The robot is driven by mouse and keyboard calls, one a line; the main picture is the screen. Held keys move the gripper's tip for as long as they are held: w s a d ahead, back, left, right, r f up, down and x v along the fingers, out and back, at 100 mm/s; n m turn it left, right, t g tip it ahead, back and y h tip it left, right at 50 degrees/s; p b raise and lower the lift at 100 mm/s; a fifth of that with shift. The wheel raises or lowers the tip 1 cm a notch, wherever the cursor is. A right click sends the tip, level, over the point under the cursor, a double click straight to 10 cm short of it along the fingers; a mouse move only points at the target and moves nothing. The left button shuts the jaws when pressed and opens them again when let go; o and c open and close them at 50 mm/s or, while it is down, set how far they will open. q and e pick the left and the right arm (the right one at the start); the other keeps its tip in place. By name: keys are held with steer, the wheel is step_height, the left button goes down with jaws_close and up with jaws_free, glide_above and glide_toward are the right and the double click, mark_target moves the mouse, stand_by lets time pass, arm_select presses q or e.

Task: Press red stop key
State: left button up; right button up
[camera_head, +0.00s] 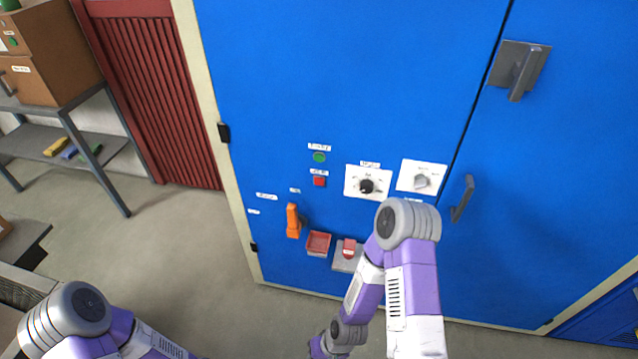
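A small red key (319,181) sits on the blue cabinet front (270,90), under a small white label too small to read. A green key (319,157) is just above it, with its own label. Nothing covers the red key. My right arm is raised in front of the cabinet, and its forearm slants down and left out of the bottom of the picture. My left arm is low at the bottom left. Neither gripper shows; both are beyond the bottom edge.
Right of the keys are a black knob (366,186) and a grey knob (421,181) on white plates. Below are an orange handle (293,221), a red tray (318,241) and a red-topped part (349,247). Door handles (462,199) protrude. A shelf (60,140) stands left.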

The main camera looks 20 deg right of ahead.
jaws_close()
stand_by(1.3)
